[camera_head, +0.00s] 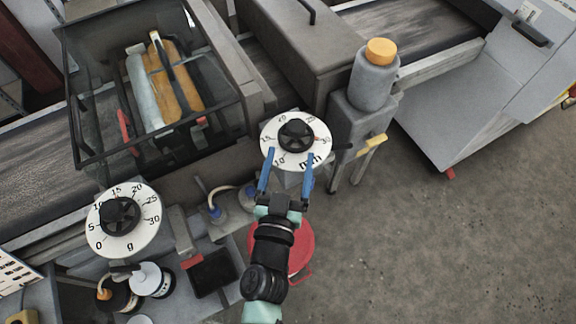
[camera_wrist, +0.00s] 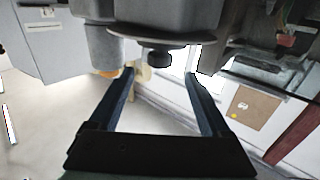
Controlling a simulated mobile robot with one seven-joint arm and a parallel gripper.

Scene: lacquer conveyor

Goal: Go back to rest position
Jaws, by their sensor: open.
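Nothing shows between the fingers. In the wrist view my gripper (camera_wrist: 160,88) has its fingers apart, with the dark disc of the dial (camera_wrist: 160,38) seen edge-on and its black knob (camera_wrist: 156,58) beyond the fingertips. I cannot tell whether a finger touches the dial.
A second dial (camera_head: 123,221) marked in grams is at the lower left. A glass-sided box (camera_head: 84,62) stands over the conveyor (camera_head: 40,190). A grey bottle with an orange cap (camera_head: 381,52) stands right of the near dial. A red bucket (camera_head: 300,262) is below my arm. Open floor (camera_head: 450,250) lies right.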

